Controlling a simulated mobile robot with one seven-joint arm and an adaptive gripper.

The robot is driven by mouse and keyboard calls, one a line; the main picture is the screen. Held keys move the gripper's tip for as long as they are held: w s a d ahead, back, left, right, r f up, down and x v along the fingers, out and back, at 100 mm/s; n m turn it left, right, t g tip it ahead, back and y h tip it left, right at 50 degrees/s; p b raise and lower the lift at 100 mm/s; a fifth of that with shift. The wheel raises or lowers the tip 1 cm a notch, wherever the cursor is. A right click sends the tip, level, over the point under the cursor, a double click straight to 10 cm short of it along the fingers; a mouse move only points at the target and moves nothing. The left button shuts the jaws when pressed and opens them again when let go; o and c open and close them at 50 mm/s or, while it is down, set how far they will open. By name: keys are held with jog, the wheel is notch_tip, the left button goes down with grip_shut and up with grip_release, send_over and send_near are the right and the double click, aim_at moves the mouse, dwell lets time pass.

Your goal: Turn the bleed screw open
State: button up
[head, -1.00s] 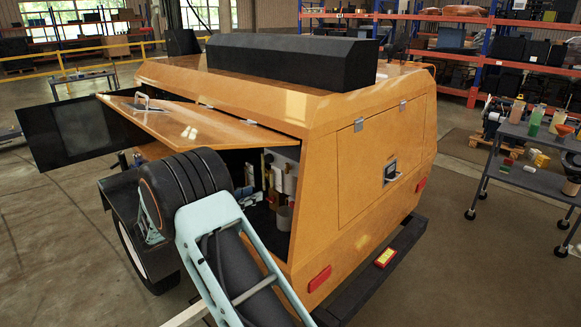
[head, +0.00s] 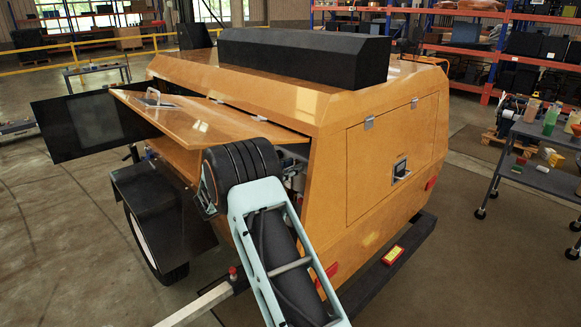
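The bleed screw cannot be made out in the head view. The yellow light tower body (head: 330,180) stands in front of me with its side hatch (head: 200,115) propped up. My arm reaches toward the opening under that hatch and covers most of it. Only a sliver of the engine bay (head: 292,180) shows beside my arm. My gripper is hidden behind my arm and the tower body, so its fingers and anything in them cannot be seen.
A dark open door panel (head: 82,122) sticks out at the left. A black fender (head: 160,205) and wheel are below the hatch. A grey cart (head: 535,175) with bottles and small blocks stands at the right. Floor is clear at the left front.

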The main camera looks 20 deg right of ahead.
grip_shut()
jog(key=shift+f+b, duration=0.15)
jog(key=shift+b, duration=0.25)
jog(key=m+b, duration=0.9)
jog(key=b, duration=0.3)
jog(key=m+b, duration=0.9)
jog(key=b, duration=0.3)
jog(key=shift+s+f, duration=0.15)
jog(key=shift+b, duration=0.3)
